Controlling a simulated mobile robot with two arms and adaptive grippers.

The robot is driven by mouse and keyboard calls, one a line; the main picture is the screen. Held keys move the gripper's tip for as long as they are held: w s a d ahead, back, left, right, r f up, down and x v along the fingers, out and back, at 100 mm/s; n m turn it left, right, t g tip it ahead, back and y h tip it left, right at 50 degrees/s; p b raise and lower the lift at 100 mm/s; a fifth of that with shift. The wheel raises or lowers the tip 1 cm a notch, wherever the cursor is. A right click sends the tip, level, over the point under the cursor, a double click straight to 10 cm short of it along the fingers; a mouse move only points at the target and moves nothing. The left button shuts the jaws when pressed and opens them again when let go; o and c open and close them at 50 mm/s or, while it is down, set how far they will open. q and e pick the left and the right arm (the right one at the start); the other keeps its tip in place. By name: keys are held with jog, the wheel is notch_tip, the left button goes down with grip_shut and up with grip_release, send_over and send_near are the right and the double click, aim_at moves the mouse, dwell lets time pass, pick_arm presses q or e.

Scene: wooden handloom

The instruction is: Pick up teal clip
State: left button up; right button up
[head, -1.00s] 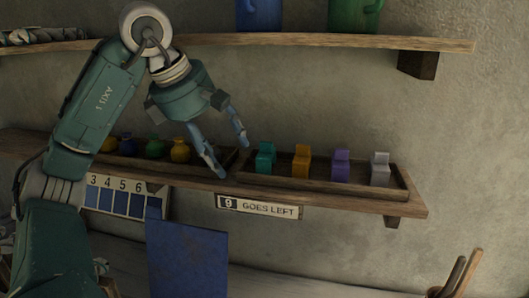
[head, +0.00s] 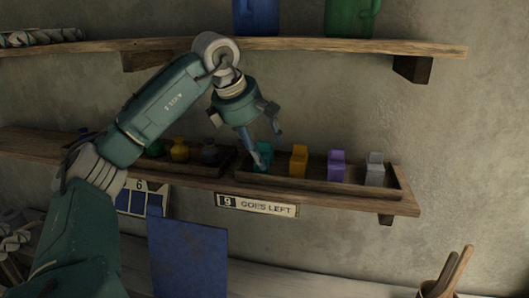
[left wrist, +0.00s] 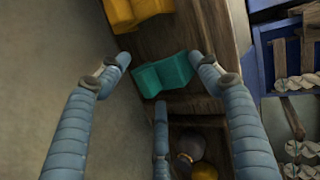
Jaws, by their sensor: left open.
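The teal clip (head: 263,156) stands at the left end of the wooden tray on the lower shelf, partly hidden by my gripper. My left gripper (head: 268,150) is open, its fingers pointing down around the clip's place. My right gripper is not in view.
An orange clip (head: 298,161), a purple clip (head: 336,165) and a grey clip (head: 375,168) stand to the right in the tray (head: 320,190). Small round pots (head: 180,150) sit left of it. An upper shelf (head: 300,43) is above, the wall behind.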

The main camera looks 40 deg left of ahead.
pick_arm(q)
jog(key=shift+w+a+f, duration=0.15)
jog(key=shift+w+f, duration=0.05)
jog(key=shift+f, duration=0.25)
jog(key=shift+s, duration=0.1)
jog(key=c, duration=1.3)
jog(key=shift+r, duration=0.15)
